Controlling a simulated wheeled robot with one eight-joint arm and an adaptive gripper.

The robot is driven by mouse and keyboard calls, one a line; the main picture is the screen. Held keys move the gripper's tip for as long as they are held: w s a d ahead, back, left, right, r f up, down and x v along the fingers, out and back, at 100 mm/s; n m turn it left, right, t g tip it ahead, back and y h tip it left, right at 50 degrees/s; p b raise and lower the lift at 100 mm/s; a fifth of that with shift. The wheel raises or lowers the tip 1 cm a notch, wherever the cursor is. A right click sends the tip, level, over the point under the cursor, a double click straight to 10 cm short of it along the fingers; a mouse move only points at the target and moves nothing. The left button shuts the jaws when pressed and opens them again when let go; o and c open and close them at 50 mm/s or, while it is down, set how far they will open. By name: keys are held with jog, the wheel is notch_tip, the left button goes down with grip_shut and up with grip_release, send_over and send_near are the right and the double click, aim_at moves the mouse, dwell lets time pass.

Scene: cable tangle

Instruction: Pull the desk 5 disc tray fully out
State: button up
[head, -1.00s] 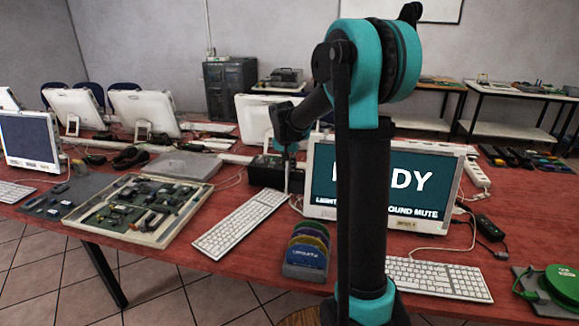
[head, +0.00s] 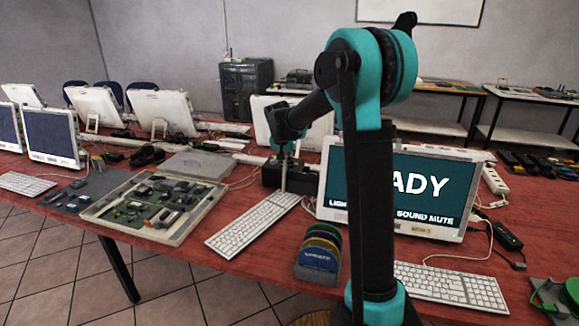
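My gripper (head: 284,182) hangs down at the end of my arm, behind the white keyboard and in front of a low black box (head: 301,177) beside the lit monitor. It is small and dark against the box. I cannot tell whether its fingers are open or shut, or whether it touches the box. The box may be a disc drive, but no tray sticking out of it can be made out. No desk number is readable, so I cannot tell which unit is desk 5's.
A white keyboard (head: 252,226) lies before the box. The lit monitor (head: 432,215) is partly hidden by my arm. A rack of coloured discs (head: 317,262) stands near the red table's (head: 190,262) front edge. An open case of parts (head: 188,236) lies left. Cables run around the monitor.

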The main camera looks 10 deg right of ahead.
jog(key=o, duration=0.4)
jog(key=v, duration=1.2)
